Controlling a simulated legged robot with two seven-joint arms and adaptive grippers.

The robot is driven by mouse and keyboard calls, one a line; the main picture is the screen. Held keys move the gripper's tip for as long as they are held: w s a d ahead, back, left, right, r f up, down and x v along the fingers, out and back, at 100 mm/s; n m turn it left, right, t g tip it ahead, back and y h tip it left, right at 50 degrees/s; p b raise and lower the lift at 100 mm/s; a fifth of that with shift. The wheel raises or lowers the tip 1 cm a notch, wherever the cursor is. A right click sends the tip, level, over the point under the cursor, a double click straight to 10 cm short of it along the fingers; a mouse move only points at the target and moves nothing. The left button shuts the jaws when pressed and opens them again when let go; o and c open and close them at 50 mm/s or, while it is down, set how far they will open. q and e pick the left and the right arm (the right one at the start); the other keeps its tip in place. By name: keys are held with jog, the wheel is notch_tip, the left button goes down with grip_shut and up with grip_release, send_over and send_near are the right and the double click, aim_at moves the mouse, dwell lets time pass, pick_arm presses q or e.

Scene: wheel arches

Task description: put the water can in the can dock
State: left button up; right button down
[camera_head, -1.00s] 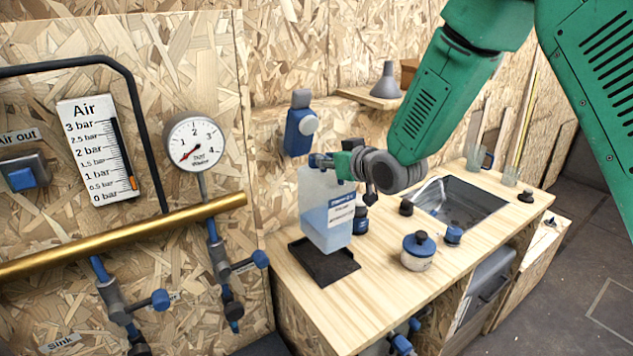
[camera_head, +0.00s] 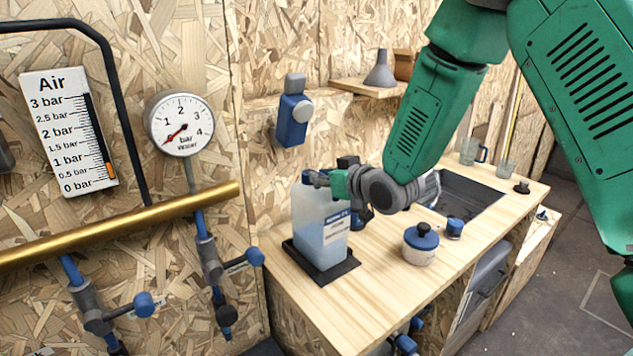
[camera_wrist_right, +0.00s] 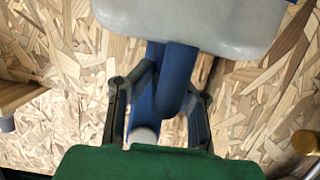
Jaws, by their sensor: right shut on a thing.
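The water can (camera_head: 321,238) is a translucent, pale container with bluish water, a white label and a blue handle. In the head view it is upright, with its base within the outline of the black square can dock (camera_head: 346,268) on the wooden counter. It seems to rest in the dock, though its underside is hidden. My right gripper (camera_head: 328,181) is shut on the can's blue handle at the top. In the right wrist view the handle (camera_wrist_right: 174,85) sits between the two fingers, with the pale can body beyond. My left gripper is not in view.
A white jar with a blue lid (camera_head: 421,246) and a small blue-capped item (camera_head: 454,228) stand right of the can. A sink (camera_head: 462,196) lies behind them. A brass pipe (camera_head: 120,225) and valves are at left. The counter's front (camera_head: 350,315) is clear.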

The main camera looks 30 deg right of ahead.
jog(key=shift+a, duration=0.15)
jog(key=c, duration=1.6)
grip_release()
jog(key=shift+s, duration=0.2)
jog(key=shift+o, duration=0.3)
jog(key=shift+s+r, duration=0.1)
jog(key=shift+s, duration=0.15)
jog(key=shift+w+d, duration=0.15)
jog(key=shift+d, duration=0.2)
jog(key=v, duration=1.1)
jog(key=shift+s+b, duration=0.4)
jog(key=shift+s, duration=0.05)
jog(key=shift+r, duration=0.1)
